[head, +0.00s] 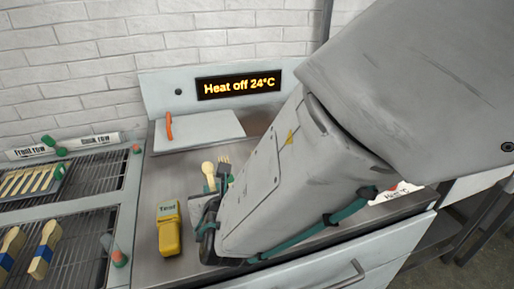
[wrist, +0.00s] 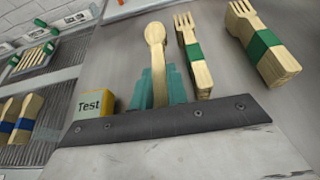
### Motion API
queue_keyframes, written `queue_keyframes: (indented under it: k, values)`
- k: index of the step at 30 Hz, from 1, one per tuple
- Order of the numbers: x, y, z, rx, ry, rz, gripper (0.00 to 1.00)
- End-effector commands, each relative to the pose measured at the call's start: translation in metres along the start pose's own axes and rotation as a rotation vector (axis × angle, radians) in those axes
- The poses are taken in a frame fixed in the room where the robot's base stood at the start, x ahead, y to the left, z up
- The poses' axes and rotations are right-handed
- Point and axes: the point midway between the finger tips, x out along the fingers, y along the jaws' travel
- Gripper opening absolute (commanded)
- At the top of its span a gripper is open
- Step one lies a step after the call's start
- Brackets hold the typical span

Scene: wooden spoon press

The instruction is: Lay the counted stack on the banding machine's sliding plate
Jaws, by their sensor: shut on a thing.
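My gripper (head: 214,190) is in the middle of the steel worktop in the head view, partly hidden by my arm. In the wrist view its teal fingers (wrist: 164,88) are shut on a stack of pale wooden spoons (wrist: 156,42). The spoon bowls point away from me; I cannot tell how many spoons there are. A white plate (head: 198,132) with an orange handle (head: 169,126), which looks like the sliding plate, lies beyond the gripper, in front of a display panel reading "Heat off 24°C" (head: 239,85). Its bare top shows in the head view, apart from the spoons.
Green-banded wooden forks (wrist: 262,42) lie right of the gripper, with another banded fork bundle (wrist: 190,48) nearer. A yellow "Test" device (head: 169,228) stands to the left. Wire racks (head: 95,185) further left hold blue-banded bundles (head: 44,250) and a tray of wooden pieces (head: 28,180).

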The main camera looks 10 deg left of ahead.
Motion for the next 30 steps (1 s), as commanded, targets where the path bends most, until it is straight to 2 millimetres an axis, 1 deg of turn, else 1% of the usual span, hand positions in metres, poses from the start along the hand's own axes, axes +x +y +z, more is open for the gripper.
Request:
queue_keyframes:
  k: [1, 3, 5, 16, 17, 18, 19, 26, 30]
  values:
    - [0.003, 0.0, -0.013, -0.007, 0.009, 0.0, 0.0]
    - [0.007, 0.001, -0.024, -0.007, 0.008, 0.002, 0.0]
    - [0.009, 0.002, -0.029, -0.007, 0.007, 0.004, 0.0]
    - [0.011, 0.004, -0.033, -0.006, 0.005, 0.007, 0.0]
    - [0.011, 0.004, -0.033, -0.006, 0.005, 0.007, 0.18]
    - [0.011, 0.004, -0.033, -0.006, 0.004, 0.007, 0.29]
    - [0.011, 0.005, -0.033, -0.006, 0.004, 0.007, 0.37]
    - [0.011, 0.005, -0.033, -0.006, 0.005, 0.007, 0.37]
    - [0.008, 0.005, -0.029, -0.005, 0.004, 0.008, 0.37]
